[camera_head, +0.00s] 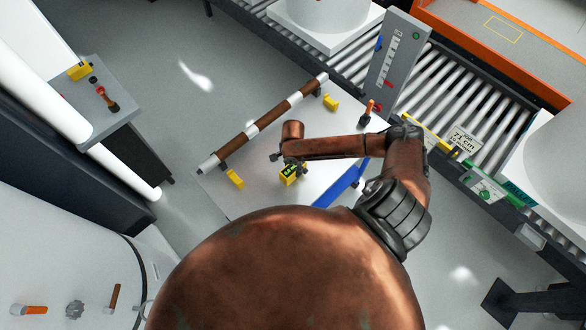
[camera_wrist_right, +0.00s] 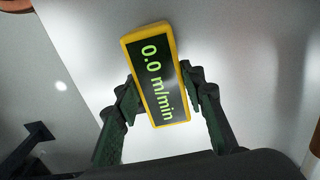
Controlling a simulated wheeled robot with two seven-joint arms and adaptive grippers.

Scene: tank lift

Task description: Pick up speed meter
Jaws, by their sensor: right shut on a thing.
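The speed meter (camera_wrist_right: 155,76) is a yellow box with a dark display that reads "0.0 m/min" in green. In the right wrist view it sits between the two dark fingers of my right gripper (camera_wrist_right: 162,100), which is shut on it, and it is slightly tilted. In the head view the speed meter (camera_head: 292,174) shows small at the tip of my right gripper (camera_head: 285,163), over the light grey table (camera_head: 215,185). I cannot tell whether it still touches the table. My left gripper is not in view.
A brown and white striped bar (camera_head: 262,122) lies along the table's far side, with yellow blocks (camera_head: 330,102) near it. A roller conveyor (camera_head: 455,95) with a grey control panel (camera_head: 398,60) runs behind. A small stand (camera_head: 110,115) is at left, with floor between.

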